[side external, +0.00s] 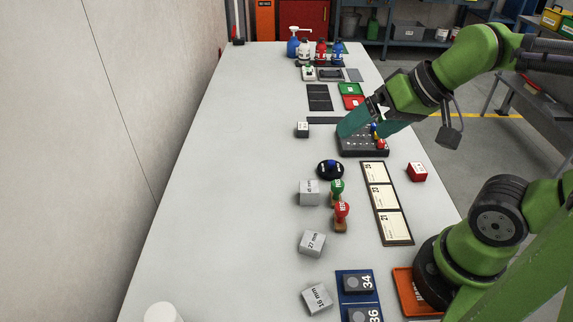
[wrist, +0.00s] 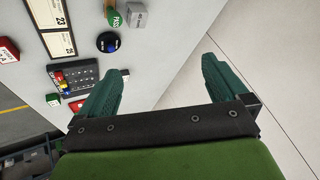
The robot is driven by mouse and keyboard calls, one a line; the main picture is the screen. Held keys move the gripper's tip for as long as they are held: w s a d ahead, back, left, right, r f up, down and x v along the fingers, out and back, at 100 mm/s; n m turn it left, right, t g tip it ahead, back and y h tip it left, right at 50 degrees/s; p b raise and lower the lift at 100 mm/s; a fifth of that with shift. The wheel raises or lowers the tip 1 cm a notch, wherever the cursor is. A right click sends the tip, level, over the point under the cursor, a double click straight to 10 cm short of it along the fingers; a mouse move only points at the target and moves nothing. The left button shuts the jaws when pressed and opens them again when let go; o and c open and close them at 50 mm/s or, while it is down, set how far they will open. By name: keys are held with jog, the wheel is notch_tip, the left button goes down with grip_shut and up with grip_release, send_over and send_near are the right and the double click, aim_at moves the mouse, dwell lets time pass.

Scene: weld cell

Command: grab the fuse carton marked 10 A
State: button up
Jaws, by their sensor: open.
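I cannot read a 10 A marking on any box. Two small boxes could be fuse cartons: a dark box with a white top (side external: 302,130), standing alone left of the black block, and a red box with a white label (side external: 417,172) at the right table edge. The red box also shows at the left edge of the wrist view (wrist: 7,50). My gripper (side external: 362,135) is open, its teal fingers spread above the black block, right of the dark box. In the wrist view my gripper (wrist: 163,68) has nothing between its fingers.
The black block (side external: 365,152) holds coloured pegs below my gripper. Nearby are a black-and-blue round item (side external: 330,169), green and red stamps (side external: 341,212), grey millimetre-marked blocks (side external: 312,243) and a card strip (side external: 382,197). Bottles (side external: 304,50) stand at the far end. The table's left side is mostly clear.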

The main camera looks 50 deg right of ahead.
jog(key=c, duration=0.3)
jog(key=shift+d, duration=0.1)
jog(key=m+g+h, duration=0.2)
jog(key=m+g, duration=0.5)
jog(key=m, duration=1.5)
send_over(418, 168)
jog(key=f, duration=1.8)
jog(key=shift+s+a, duration=0.2)
jog(key=shift+s, duration=0.05)
jog(key=shift+w+d+f, duration=0.1)
jog(key=shift+d+f, duration=0.05)
jog(key=shift+f, duration=1.4)
jog(key=shift+w+d+f, duration=0.1)
jog(key=shift+f, duration=1.45)
